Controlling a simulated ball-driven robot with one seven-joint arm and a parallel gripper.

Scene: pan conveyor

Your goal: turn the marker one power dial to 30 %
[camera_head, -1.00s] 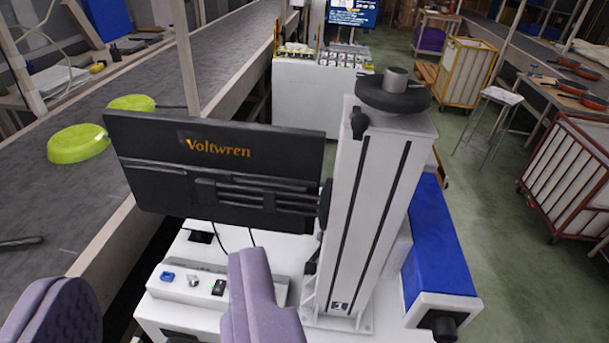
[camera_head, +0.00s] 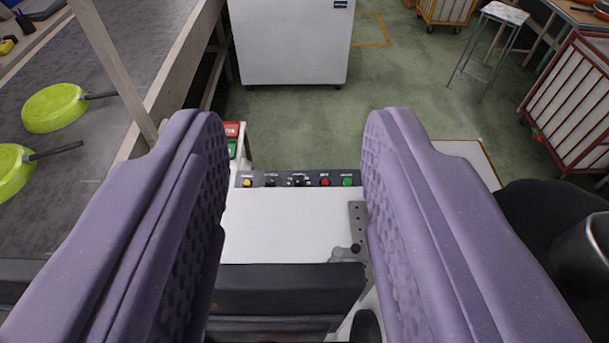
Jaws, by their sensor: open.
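My gripper (camera_head: 296,135) is open and empty, its two purple fingers reaching forward on either side of the view. Between them, farther off and apart from the fingers, a dark control strip (camera_head: 313,184) runs along the far edge of a white machine top (camera_head: 285,225). On the strip, from left to right, are a yellow button (camera_head: 247,183), a small dark control (camera_head: 271,181), a dark dial (camera_head: 298,181) with pale marks around it, a red button (camera_head: 325,182) and a green button (camera_head: 347,182). The labels are too small to read, so I cannot tell which control sets power.
A black bar-like part (camera_head: 290,280) crosses in front below. A black wheel with a grey hub (camera_head: 585,250) stands at right. A conveyor (camera_head: 95,75) with lime-green pans (camera_head: 52,108) runs along the left. A white cabinet (camera_head: 290,45) stands beyond open green floor.

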